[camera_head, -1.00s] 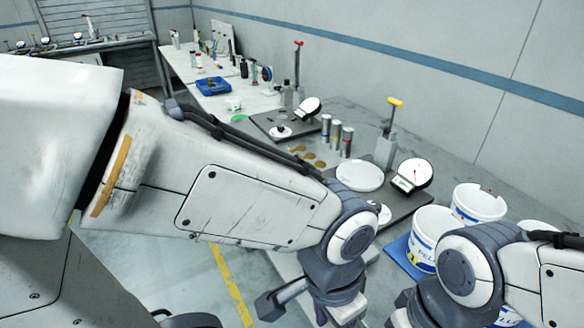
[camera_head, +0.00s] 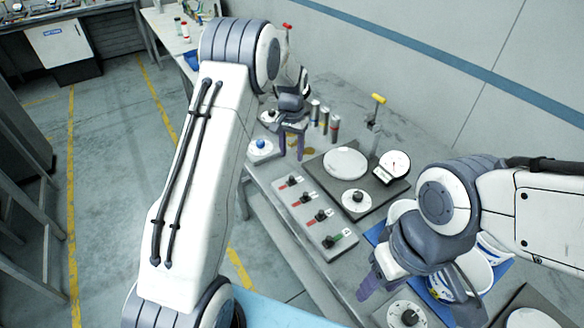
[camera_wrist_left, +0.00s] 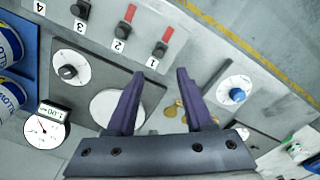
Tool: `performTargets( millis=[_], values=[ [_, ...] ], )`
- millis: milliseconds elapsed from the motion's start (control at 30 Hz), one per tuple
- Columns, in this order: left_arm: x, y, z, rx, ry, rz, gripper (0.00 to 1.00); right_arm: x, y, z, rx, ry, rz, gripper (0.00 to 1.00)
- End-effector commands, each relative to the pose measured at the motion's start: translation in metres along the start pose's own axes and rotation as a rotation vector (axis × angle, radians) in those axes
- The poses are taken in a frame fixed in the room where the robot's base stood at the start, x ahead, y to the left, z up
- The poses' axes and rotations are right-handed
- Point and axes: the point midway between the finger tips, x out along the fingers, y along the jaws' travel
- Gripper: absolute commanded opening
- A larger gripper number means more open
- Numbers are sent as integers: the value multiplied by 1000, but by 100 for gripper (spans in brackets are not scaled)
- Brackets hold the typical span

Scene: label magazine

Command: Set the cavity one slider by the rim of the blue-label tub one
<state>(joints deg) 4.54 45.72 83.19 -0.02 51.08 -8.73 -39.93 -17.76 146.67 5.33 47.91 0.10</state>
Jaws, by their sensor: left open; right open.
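The cavity one slider is a dark knob on a short red slot beside the label 1 (camera_wrist_left: 160,49), on a grey panel with several numbered sliders. In the head view it seems to be the panel's far slider (camera_head: 290,181). My left gripper (camera_head: 291,157) is open and empty above the bench, between the blue-knobbed dial and the grey cylinders. White tubs with blue labels (camera_head: 466,272) stand on a blue mat at the right, partly hidden by my right arm; which is tub one I cannot tell. My right gripper (camera_head: 416,300) is open in front of them.
A dial with a blue knob (camera_head: 262,146) lies beside the panel. Grey cylinders (camera_head: 324,120) stand behind. Another black-knobbed dial (camera_head: 408,314) is at the front.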

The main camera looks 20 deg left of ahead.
Motion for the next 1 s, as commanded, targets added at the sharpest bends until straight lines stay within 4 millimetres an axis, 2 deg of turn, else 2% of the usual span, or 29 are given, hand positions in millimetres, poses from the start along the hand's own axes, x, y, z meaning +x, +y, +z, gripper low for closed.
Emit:
performTargets(
  millis=[167, 400, 600, 733, 967, 1000],
  values=[
    [23, 0, 1, 0, -6, 1, 52, -11, -1, 0, -2, 0, 0, 50],
    [68, 0, 1, 0, -5, 1, 52, -28, -2, -1, -5, 0, 0, 50],
    [93, 0, 0, 0, -1, 0, 52, -36, -3, -2, -7, 0, 0, 50],
    [100, 0, 0, 0, 0, 0, 52, -38, -3, -2, -7, 0, 0, 50],
    [102, 0, 0, 0, 1, 0, 52, -37, -3, -2, -7, 0, 0, 50],
    [102, 0, 0, 0, 1, 0, 48, -37, -3, -2, -7, 0, 0, 50]
  ],
)
